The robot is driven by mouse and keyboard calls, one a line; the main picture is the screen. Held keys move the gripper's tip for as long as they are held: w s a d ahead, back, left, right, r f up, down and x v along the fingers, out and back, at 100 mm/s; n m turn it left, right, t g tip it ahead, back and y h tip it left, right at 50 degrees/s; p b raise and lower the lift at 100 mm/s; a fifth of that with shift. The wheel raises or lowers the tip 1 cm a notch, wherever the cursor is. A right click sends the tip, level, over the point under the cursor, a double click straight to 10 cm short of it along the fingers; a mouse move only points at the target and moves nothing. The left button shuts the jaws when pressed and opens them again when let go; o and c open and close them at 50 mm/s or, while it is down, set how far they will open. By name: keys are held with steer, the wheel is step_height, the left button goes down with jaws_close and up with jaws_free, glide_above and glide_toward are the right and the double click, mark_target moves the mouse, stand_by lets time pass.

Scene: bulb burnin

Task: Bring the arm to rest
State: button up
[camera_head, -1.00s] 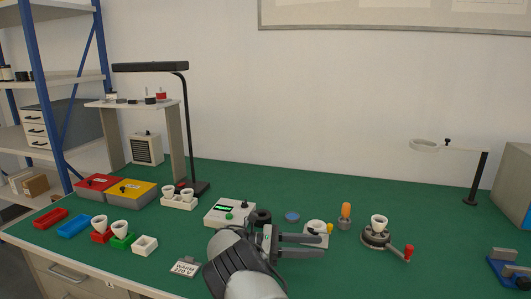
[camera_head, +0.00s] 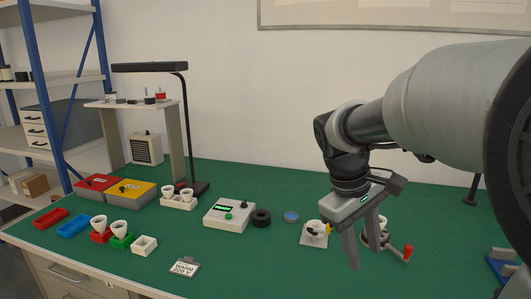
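My arm reaches in from the right, large in the head view. My gripper (camera_head: 367,255) hangs at the right of the bench, fingers pointing down and spread apart. Nothing shows between the fingers. It is in front of the round fixture (camera_head: 400,251) with the red knob, which it partly hides. The orange-handled item seen earlier is hidden behind my arm.
The green bench (camera_head: 250,270) is clear at front centre. A white box with a green display (camera_head: 229,215), a black ring (camera_head: 261,218), a white plate (camera_head: 308,240) and a "WARM 220 V" card (camera_head: 185,267) lie nearby. White bulbs (camera_head: 119,228) stand in trays at left.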

steer(key=s+a+m+t+y, duration=0.2)
steer(key=s+a+m+t, duration=0.1)
steer(key=s, duration=0.4)
steer(key=s+a+m+t+y, duration=0.1)
steer(key=s+a+m+t, duration=0.15)
steer(key=s, duration=0.45)
step_height(320, 180, up, 23)
steer(key=p, duration=2.2)
steer(key=shift+w, duration=0.25)
steer(key=shift+d+f, duration=0.1)
